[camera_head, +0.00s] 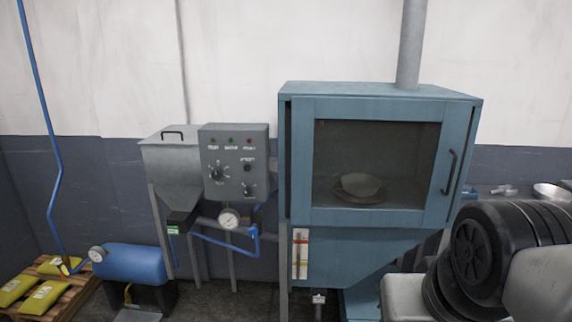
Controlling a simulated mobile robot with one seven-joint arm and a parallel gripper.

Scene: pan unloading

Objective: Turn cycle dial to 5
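A grey control box (236,146) stands left of the blue cabinet. Its face carries a larger black dial (216,173) with marks around it, at the left. A small black knob (247,168) sits at the upper right, and another knob (248,190) with marks around it is below. The labels and numbers are too small to read, so I cannot tell which one is the cycle dial or where it points. Black and grey links of my arm fill the lower right corner. My gripper is not in view.
The blue cabinet (300,215) has a closed glass door with a dish-like item (359,187) inside. A grey hopper (180,160), a pressure gauge (229,218), blue pipes and a blue tank (135,263) stand near the box. Yellow bags (40,300) lie on a pallet at left.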

